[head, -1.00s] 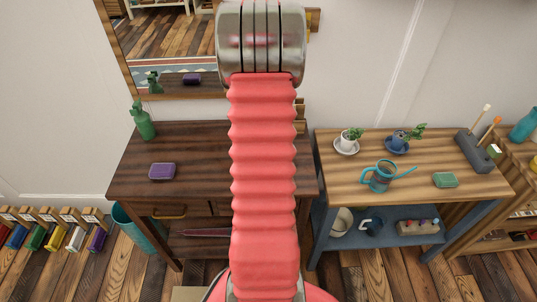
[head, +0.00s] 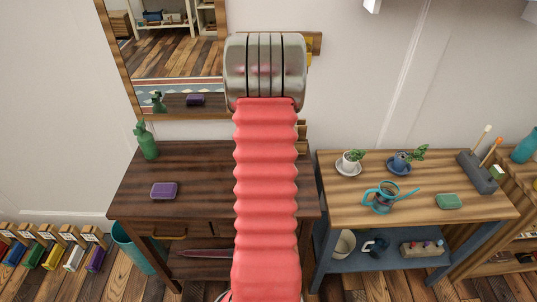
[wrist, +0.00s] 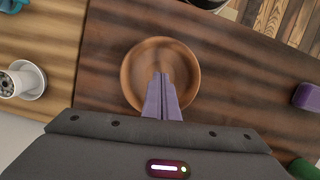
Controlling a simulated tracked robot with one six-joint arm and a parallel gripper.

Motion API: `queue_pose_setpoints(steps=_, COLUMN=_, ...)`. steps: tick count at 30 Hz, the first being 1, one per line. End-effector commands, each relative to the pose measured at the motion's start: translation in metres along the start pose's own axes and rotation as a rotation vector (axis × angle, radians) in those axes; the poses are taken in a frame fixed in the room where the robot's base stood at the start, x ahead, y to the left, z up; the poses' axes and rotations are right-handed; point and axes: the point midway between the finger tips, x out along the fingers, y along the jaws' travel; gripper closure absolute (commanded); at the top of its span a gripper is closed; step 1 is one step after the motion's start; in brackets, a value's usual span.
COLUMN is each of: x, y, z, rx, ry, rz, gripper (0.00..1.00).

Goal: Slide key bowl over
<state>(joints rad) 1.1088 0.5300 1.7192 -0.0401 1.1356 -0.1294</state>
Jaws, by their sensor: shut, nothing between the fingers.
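A round brown wooden bowl (wrist: 136,78) sits on the dark plank table in the wrist view. My gripper (wrist: 161,78) has its purple fingers together, empty, and they show in front of the bowl's interior and near rim. Whether the fingertips touch the bowl or hover above it, I cannot tell. No key can be made out in the visible part of the bowl. In the head view my arm covers the middle of the dark table (head: 205,170), and neither the bowl nor the fingers show there.
A purple box (head: 164,191) and a green bottle (head: 147,141) stand on the dark table's left side. A mirror (head: 170,60) hangs behind.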

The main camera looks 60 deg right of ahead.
Motion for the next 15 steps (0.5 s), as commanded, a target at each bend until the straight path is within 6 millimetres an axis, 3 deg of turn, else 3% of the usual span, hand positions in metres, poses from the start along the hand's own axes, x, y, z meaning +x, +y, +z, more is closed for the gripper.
queue_pose_setpoints(steps=1, x=0.009, y=0.0, z=0.001, rx=0.0, ry=-0.003, rz=0.0, gripper=1.0)
queue_pose_setpoints(steps=9, x=0.014, y=0.0, z=0.03, rx=0.0, ry=0.001, rz=0.0, gripper=1.0)
queue_pose_setpoints(steps=15, x=0.016, y=0.0, z=0.038, rx=-0.001, ry=0.002, rz=0.001, gripper=1.0)
